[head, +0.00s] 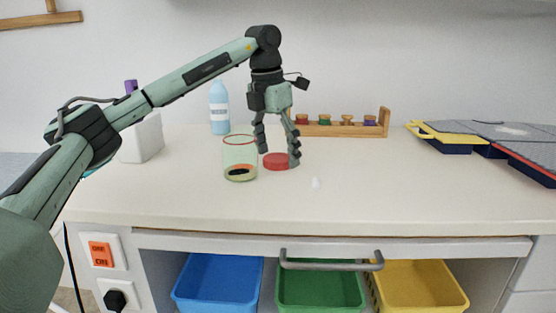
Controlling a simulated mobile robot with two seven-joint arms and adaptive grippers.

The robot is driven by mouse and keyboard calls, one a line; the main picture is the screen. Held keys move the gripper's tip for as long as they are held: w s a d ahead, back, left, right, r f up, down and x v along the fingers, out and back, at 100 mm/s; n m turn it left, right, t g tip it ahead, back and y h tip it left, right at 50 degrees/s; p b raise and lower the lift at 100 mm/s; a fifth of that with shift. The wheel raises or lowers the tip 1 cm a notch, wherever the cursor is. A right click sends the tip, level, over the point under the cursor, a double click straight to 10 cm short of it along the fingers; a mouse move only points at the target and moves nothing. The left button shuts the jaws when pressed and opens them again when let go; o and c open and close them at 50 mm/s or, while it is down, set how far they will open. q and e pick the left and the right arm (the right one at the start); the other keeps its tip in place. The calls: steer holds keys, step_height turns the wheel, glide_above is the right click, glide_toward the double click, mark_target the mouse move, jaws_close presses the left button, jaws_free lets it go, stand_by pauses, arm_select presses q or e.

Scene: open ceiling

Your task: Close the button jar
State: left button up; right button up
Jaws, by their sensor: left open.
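The button jar (239,160) is a clear, green-tinted jar with a red rim, standing upright and uncovered on the counter. A few dark and orange buttons (240,172) lie at its bottom. A round red lid (279,160) lies flat on the counter just right of the jar. My left gripper (279,160) points down over the lid with its fingers open. One finger comes down between the jar and the lid, the other at the lid's right side. I cannot tell whether the fingers touch the lid. My right gripper is not in view.
A blue bottle (219,108) stands behind the jar. A wooden rack (345,124) with small coloured pieces is at the back. Yellow and red-edged cases (500,140) lie at right. The front counter is mostly clear.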

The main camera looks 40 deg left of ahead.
mark_target(280, 157)
arm_select(q)
steer(key=c, duration=0.8)
steer(key=shift+o, duration=0.2)
steer(key=shift+r, duration=0.15)
steer(key=shift+r, duration=0.55)
step_height(280, 157, up, 2)
steer(key=shift+r, duration=0.1)
steer(key=w+d, duration=0.3)
steer(key=d, duration=0.2)
steer(key=w+d, duration=0.3)
steer(key=d, duration=0.2)
steer(key=w+d, duration=0.3)
steer(key=d, duration=0.2)
steer(key=shift+w+d, duration=0.15)
steer(key=shift+w, duration=0.1)
